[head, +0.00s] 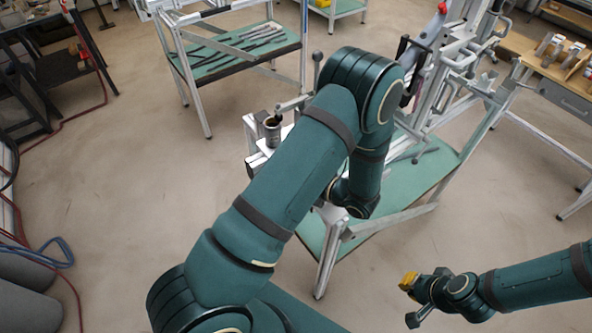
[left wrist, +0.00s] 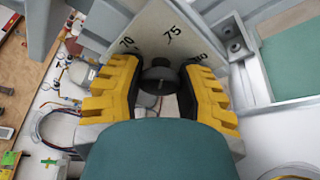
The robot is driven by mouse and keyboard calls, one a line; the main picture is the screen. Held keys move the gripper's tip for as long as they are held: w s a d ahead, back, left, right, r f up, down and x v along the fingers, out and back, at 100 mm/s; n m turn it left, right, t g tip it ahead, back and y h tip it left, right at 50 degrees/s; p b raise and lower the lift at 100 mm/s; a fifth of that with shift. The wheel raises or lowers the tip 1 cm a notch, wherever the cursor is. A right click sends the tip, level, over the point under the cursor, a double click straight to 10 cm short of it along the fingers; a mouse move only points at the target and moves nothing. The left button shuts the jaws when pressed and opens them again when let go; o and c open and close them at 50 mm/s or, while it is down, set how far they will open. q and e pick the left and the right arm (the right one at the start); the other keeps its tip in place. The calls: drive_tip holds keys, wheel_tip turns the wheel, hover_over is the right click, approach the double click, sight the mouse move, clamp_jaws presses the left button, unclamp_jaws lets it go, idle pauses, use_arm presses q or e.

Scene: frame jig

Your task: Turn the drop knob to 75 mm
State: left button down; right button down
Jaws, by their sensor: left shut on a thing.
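The drop knob (left wrist: 158,78) is dark and round and stands in front of a pale dial plate (left wrist: 152,30) in the left wrist view. The plate bears the marks 70, 75 and a partly hidden 80. My left gripper (left wrist: 160,88) is shut on the knob, one yellow finger on each side. The 75 mark lies above and slightly right of the knob; I cannot make out where the knob points. In the head view my left arm hides this gripper and the knob. My right gripper (head: 411,300) is open and empty at the lower right, away from the jig.
The metal jig frame (head: 330,262) with green shelf stands beyond my left arm. A green-topped cart (head: 245,47) with dark bars stands behind, and a wooden bench (head: 545,62) at the right. Cables (left wrist: 52,120) lie below the plate.

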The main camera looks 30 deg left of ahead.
use_arm(q)
drive_tip(key=shift+r+m, duration=0.1)
drive_tip(key=shift+m, duration=0.2)
idle(0.4)
drive_tip(key=c, duration=0.5)
unclamp_jaws()
